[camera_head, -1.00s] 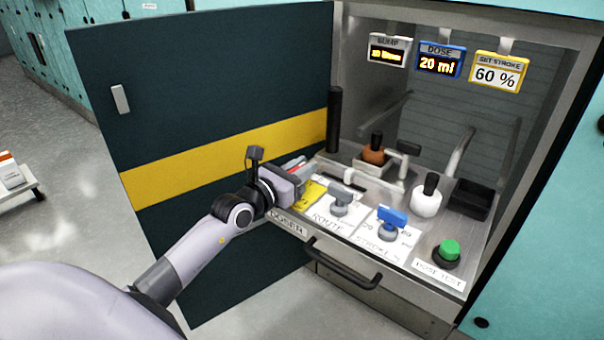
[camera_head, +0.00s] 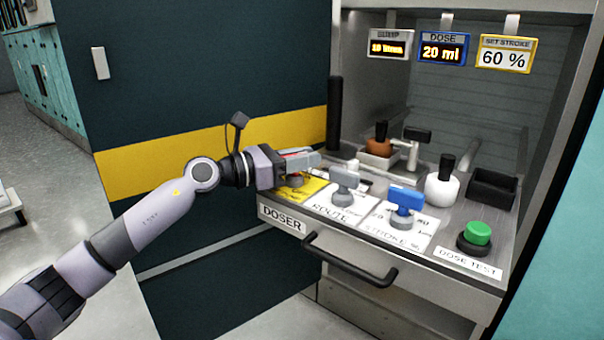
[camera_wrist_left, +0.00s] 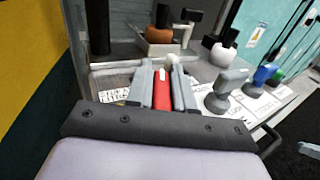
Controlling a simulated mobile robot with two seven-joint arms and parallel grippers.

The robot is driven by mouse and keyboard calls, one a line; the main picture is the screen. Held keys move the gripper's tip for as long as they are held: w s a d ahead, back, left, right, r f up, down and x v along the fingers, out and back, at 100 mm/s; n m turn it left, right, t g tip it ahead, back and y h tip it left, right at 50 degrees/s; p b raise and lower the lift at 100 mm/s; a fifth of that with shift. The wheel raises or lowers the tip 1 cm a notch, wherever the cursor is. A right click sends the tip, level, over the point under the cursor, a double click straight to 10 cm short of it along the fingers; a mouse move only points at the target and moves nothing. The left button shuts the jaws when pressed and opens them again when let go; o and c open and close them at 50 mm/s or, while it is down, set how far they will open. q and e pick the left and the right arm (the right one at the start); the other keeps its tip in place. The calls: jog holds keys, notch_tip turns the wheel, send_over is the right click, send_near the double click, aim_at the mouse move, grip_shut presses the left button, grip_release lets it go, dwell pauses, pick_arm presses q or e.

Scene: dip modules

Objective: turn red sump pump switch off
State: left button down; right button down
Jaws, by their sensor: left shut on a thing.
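The red sump pump switch (camera_wrist_left: 162,90) stands on a yellow label plate (camera_head: 297,188) at the left end of the doser panel. In the left wrist view its red handle lies between the two grey fingers of my left gripper (camera_wrist_left: 163,88), which is shut on it. In the head view the gripper (camera_head: 302,160) covers most of the switch, with only a bit of red showing. The handle points away from the wrist camera. My right gripper is in neither view.
Right of it stand a grey route knob (camera_head: 345,182), a blue stroke knob (camera_head: 405,202) and a green dose test button (camera_head: 477,234). A dark handle (camera_head: 345,262) juts out in front. Behind are bottles and a black box (camera_head: 492,188). The open dark door (camera_head: 210,80) is at left.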

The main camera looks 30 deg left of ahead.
pick_arm(q)
jog(key=shift+d+f+m+g+h+b, duration=0.1)
jog(key=shift+m+g+h+b, duration=0.55)
jog(key=shift+m+g+h, duration=0.35)
jog(key=shift+s+d+m+g+h+b, duration=0.1)
jog(key=shift+s+m+g+h+b, duration=0.1)
jog(key=shift+m+g+h, duration=0.55)
jog(key=shift+s+d+m+g+h+b, duration=0.1)
jog(key=shift+m+g+h+b, duration=0.05)
jog(key=shift+m+g+h, duration=0.55)
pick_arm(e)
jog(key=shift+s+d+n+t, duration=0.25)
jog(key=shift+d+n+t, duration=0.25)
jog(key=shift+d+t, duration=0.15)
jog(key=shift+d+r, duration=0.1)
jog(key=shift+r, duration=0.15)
pick_arm(q)
jog(key=c, duration=1.1)
grip_release()
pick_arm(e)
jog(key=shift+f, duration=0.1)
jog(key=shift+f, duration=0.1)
